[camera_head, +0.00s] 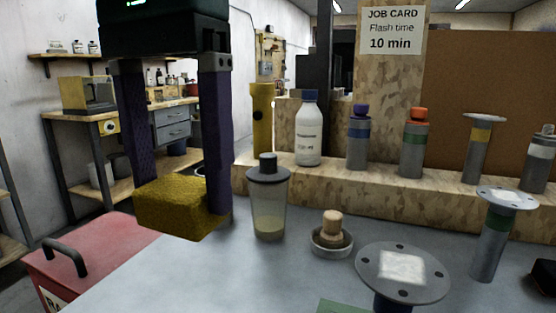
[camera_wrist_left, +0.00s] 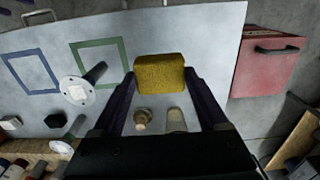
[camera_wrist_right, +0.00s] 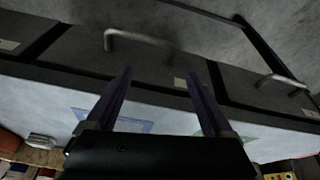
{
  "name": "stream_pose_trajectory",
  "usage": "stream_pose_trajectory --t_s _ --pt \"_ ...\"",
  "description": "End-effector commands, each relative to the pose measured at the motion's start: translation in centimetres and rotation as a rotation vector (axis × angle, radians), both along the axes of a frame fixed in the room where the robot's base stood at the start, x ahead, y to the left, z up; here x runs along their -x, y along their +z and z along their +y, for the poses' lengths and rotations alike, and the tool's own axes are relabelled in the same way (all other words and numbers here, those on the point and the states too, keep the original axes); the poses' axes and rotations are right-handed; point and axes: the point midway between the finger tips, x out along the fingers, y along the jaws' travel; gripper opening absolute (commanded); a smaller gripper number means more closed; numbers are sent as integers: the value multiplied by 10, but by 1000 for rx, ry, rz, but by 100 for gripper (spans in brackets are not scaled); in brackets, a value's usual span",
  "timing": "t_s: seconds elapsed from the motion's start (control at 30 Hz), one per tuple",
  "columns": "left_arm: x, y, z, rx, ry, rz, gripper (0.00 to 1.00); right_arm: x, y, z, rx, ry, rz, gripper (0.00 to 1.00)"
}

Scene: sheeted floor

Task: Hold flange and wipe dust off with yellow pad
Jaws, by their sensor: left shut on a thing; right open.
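My left gripper (camera_head: 178,198) is shut on the yellow pad (camera_head: 180,212), a rough block held in the air left of the shaker cup. The pad (camera_wrist_left: 160,73) also shows between the fingers in the left wrist view. A grey flange (camera_head: 372,280) with bolt holes and a pale patch on its disc stands at the front right, on a dark stem, apart from both grippers. A second flange (camera_head: 480,192) with a green band and a pale patch stands farther right. My right gripper (camera_wrist_right: 158,78) is open and empty; the head view does not show it.
A shaker cup (camera_head: 268,212) and a small bowl (camera_head: 331,250) with a wooden-handled thing stand mid-table. A ledge (camera_head: 270,173) behind holds bottles and more banded posts. A red box (camera_head: 95,254) is at left.

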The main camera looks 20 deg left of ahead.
Motion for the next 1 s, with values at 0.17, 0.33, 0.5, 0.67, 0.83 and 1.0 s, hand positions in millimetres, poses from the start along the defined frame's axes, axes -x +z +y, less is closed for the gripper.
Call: stream_pose_trajectory --t_s 0.17,0.33,0.5,0.67,0.83,1.0 --pt "-3 1 -3 1 -1 -1 32 5 -2 1 -3 -1 14 86" --pt "-24 11 -28 2 -2 -1 32 4 -2 0 -1 1 12 86" --pt "-48 28 -75 2 -2 -1 32 4 -2 0 0 1 12 86" --pt "-57 39 -121 1 -2 0 32 4 -2 0 0 1 11 86" --pt "-54 44 -156 -1 -1 -1 32 4 -2 0 1 1 11 86" --pt "-51 45 -169 -1 -1 -2 32 4 -2 0 1 1 11 86"
